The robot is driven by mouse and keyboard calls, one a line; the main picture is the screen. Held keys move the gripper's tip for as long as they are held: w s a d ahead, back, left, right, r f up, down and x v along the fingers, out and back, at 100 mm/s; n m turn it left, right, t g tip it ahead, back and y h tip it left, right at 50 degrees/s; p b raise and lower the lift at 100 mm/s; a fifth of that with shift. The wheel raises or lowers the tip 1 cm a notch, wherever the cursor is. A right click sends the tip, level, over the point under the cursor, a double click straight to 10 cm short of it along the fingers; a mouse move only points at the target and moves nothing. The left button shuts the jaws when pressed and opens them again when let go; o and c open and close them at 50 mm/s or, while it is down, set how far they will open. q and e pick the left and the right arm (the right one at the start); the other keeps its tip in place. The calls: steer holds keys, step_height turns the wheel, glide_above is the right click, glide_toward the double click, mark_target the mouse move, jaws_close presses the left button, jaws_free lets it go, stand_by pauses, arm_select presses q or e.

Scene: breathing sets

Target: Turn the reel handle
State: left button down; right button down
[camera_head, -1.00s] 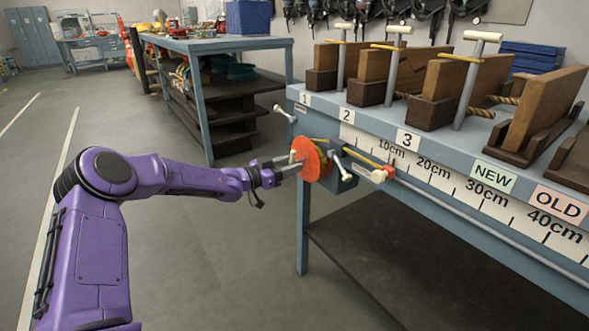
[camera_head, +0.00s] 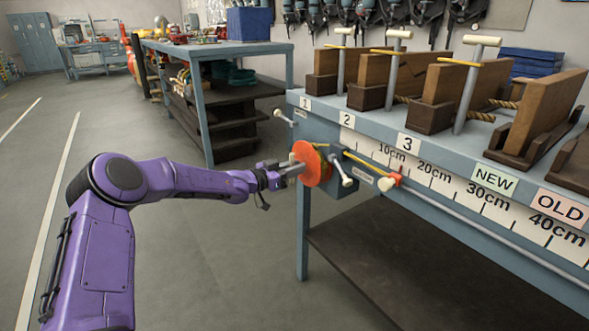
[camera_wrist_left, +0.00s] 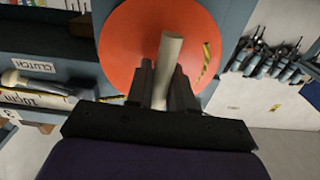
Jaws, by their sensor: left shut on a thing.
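The reel is an orange disc (camera_head: 313,165) on the blue-grey box at the bench's near left corner. It fills the upper middle of the left wrist view (camera_wrist_left: 125,45). The reel handle, a pale round peg (camera_wrist_left: 170,50), stands out from the disc's face. My left gripper (camera_head: 293,169) reaches it from the left; in the left wrist view its dark jaws (camera_wrist_left: 160,88) are shut around the peg, whose outer end shows between them. A yellow line (camera_head: 360,164) runs from the reel box to an orange-red piece with a pale knob (camera_head: 389,182). My right gripper is in neither view.
A pale-knobbed lever (camera_head: 346,181) sticks out beside the reel, by a small label. The bench edge carries a ruler strip (camera_head: 440,182). Wooden blocks with T-handles (camera_head: 470,80) stand on top. Another bench (camera_head: 215,47) stands behind; the floor at left is clear.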

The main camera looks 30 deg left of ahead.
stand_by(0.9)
arm_select(q)
steer(key=c, duration=1)
jaws_free()
